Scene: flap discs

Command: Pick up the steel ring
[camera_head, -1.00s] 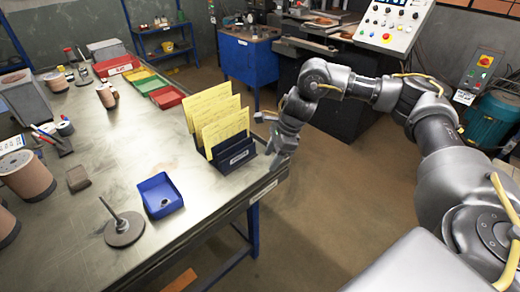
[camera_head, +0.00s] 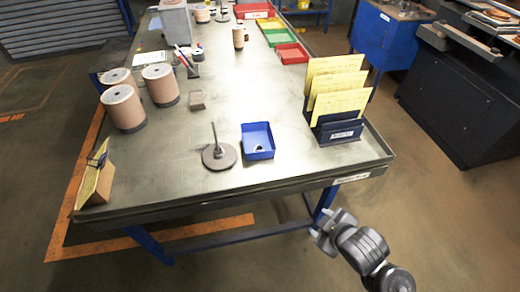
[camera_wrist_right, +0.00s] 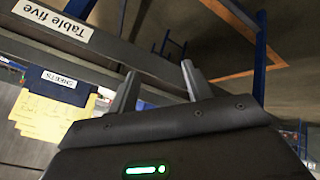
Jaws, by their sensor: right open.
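A small ring-like thing (camera_head: 259,148), probably the steel ring, lies in the blue tray (camera_head: 268,128) near the table's front; it is too small to make out well. My right gripper (camera_head: 317,231) is off the table, in front of its front edge and to the right of the tray. In the wrist view my right gripper (camera_wrist_right: 158,85) has its fingers apart with nothing between them. The ring does not show in the wrist view. My left gripper is not in view.
A round base with an upright rod (camera_head: 219,157) stands just left of the tray. A dark file holder (camera_head: 340,134) with yellow sheets stands right of it. The table's front edge (camera_head: 230,187) lies between my right gripper and the tray. Several brown rolls (camera_head: 123,108) stand at left.

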